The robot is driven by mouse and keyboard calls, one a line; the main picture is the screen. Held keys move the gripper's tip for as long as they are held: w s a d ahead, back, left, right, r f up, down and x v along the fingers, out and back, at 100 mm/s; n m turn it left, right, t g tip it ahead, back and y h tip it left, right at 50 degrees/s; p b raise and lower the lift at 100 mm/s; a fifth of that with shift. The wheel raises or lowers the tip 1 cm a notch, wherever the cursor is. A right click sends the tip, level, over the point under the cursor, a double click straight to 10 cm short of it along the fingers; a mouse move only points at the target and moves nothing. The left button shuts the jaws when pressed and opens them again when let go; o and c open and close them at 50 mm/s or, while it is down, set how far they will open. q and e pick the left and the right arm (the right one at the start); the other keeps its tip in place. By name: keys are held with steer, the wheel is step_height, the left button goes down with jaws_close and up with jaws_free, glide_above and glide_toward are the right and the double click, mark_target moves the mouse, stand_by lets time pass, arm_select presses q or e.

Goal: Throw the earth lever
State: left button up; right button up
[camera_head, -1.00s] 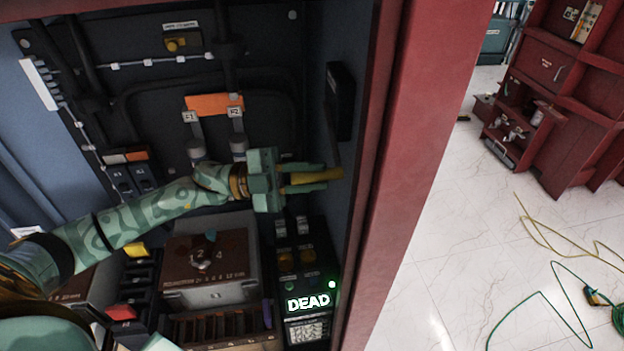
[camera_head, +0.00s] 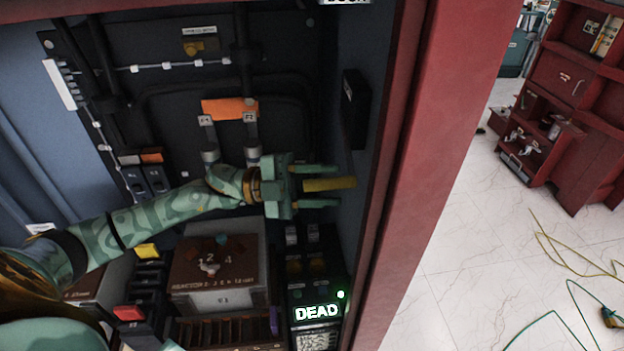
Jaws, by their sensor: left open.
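The earth lever shows as a yellow handle (camera_head: 330,184) near the cabinet's right inner wall, below a dark upright housing (camera_head: 355,105). My left gripper (camera_head: 318,185) reaches in from the left, its fingers pointing right, one above and one below the yellow handle. The fingers are open, with visible gaps to the handle on both sides. The gripper's palm hides the handle's left end. My right gripper is not in view.
A tester with a lit "DEAD" sign (camera_head: 317,312) stands below the gripper. A brown-topped box with a dial (camera_head: 214,270) is to its left. The red cabinet post (camera_head: 440,160) stands close at right. Beyond it is tiled floor with cables.

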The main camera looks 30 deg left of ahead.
arm_select(q)
steer(key=b+v, duration=0.3)
steer(key=v, duration=1.3)
steer(key=shift+a, duration=0.2)
steer(key=shift+s, duration=0.1)
